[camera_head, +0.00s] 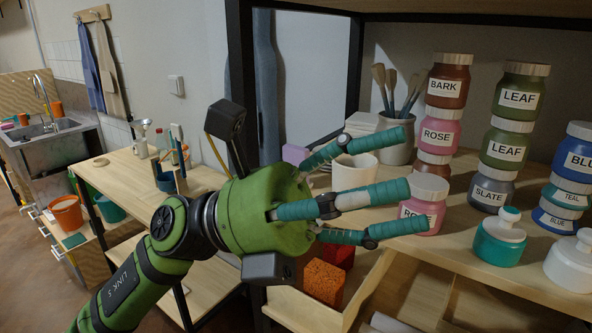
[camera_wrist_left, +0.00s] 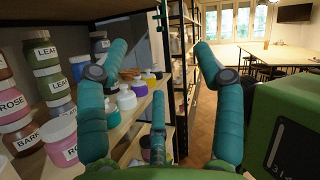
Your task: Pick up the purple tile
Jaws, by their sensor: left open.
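A small purple block-like piece (camera_head: 295,154), which looks like the purple tile, shows at the shelf's left end in the head view, just behind my left gripper. My gripper hides part of it. My left gripper (camera_head: 408,187) has three teal fingers, spread open and pointing right, with nothing held between them. Its fingers pass in front of a white cup (camera_head: 354,172) and a pink ROSE jar (camera_head: 430,192); contact cannot be told. In the left wrist view the open fingers (camera_wrist_left: 160,75) frame empty space beside the shelf. The purple piece cannot be made out there.
Stacked jars, including a BARK jar (camera_head: 448,80) and a LEAF jar (camera_head: 520,90), stand at the right. A teal lidded jar (camera_head: 500,240) is in front. A red block (camera_head: 338,255) and an orange speckled block (camera_head: 323,282) lie lower down. A black post (camera_head: 242,60) rises behind my gripper.

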